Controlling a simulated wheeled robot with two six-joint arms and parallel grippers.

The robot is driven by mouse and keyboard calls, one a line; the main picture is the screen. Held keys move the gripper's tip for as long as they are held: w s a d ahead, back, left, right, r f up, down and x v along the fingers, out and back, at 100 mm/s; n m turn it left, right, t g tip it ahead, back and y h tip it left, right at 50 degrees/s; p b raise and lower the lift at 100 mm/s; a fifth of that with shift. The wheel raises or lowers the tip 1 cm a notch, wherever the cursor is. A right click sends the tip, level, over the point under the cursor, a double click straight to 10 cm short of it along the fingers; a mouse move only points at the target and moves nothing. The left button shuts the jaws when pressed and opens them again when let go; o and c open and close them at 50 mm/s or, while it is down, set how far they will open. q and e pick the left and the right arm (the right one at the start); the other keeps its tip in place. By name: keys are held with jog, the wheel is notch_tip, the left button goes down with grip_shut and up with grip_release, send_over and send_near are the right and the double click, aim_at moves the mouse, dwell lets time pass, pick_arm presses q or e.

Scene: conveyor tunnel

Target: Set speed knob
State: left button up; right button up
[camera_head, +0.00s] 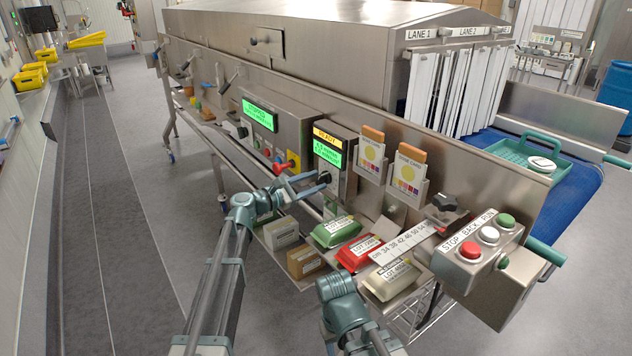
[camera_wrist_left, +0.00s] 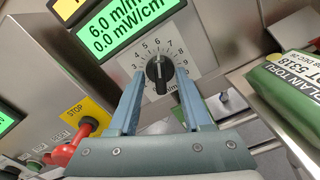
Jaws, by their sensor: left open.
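The speed knob (camera_wrist_left: 160,72) is a black knob on a white dial with numbers around it, on a steel control box below a green display. In the head view the knob (camera_head: 323,178) is a small dark shape, partly covered by my gripper. My left gripper (camera_head: 308,186) is at the box front. In the wrist view my left gripper's (camera_wrist_left: 160,82) blue fingers stand open on either side of the knob, with gaps visible between them and it. The green display (camera_wrist_left: 130,25) reads 6.0 m/min and 0.0 mW/cm. My right gripper is out of view.
A red handle (camera_wrist_left: 85,135) on a yellow STOP plate is left of the dial. A green tofu pack (camera_head: 337,230), a red pack (camera_head: 360,252) and a pale pack (camera_head: 390,280) lie below the box. A STOP/BACK/RUN button box (camera_head: 470,252) is at right.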

pick_arm(q)
jog(key=shift+w+d, duration=0.3)
jog(key=shift+d, duration=0.1)
grip_shut()
